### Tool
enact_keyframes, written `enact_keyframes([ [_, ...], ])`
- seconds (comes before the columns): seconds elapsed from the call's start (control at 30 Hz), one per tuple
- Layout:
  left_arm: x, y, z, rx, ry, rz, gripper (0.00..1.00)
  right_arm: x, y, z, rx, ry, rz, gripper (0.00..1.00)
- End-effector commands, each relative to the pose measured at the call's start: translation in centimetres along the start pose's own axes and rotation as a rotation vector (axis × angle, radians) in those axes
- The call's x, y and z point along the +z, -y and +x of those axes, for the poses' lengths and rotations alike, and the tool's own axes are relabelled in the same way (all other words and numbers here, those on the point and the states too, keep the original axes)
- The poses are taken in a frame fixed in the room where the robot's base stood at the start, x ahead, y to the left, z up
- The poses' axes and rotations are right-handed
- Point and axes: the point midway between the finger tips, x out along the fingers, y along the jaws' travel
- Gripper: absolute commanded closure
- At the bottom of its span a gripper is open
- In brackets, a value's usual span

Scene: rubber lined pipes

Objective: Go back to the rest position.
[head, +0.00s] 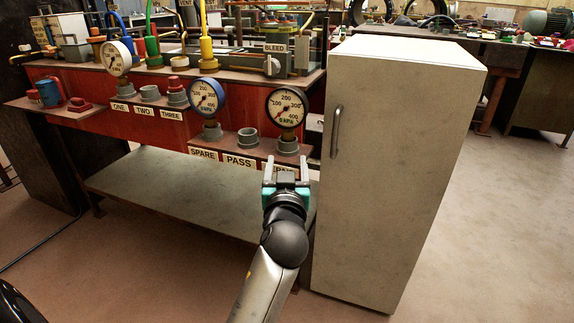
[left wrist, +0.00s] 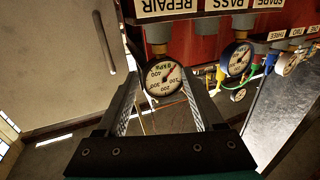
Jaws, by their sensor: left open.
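My left gripper (head: 286,168) is open, with its fingers pointing at the red bench front, just in front of the right end of the label ledge. In the left wrist view the spread fingers (left wrist: 160,84) frame a black-rimmed gauge (left wrist: 164,76), with no contact visible. In the head view this gauge (head: 287,106) stands upright in the ledge's rightmost socket, above and behind the gripper. The gripper partly covers the label below it, which reads REPAIR (left wrist: 166,7) in the wrist view. My right gripper is in neither view.
A tall grey cabinet (head: 395,170) stands close to the right of my left gripper. A blue-rimmed gauge (head: 207,97) stands over SPARE, and a white gauge (head: 117,58) stands further left. A low shelf (head: 170,190) runs under the bench.

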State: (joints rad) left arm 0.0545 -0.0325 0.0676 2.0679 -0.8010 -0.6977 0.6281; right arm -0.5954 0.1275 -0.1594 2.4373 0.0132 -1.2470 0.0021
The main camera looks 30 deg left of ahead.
Motion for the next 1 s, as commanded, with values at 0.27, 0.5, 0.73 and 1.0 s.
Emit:
enact_keyframes([
  [0.27,0.0,0.0,0.0,0.000,0.000,0.000,0.31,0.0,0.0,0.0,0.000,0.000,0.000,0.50],
  [0.5,1.6,-0.4,-0.9,0.032,0.039,0.020,0.31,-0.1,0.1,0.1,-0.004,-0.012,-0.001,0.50],
  [0.73,10.2,-2.9,-8.1,0.255,0.281,0.135,0.31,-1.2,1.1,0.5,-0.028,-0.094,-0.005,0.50],
  [1.0,17.7,-5.3,-19.6,0.566,0.558,0.227,0.31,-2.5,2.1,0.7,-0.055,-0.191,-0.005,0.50],
])
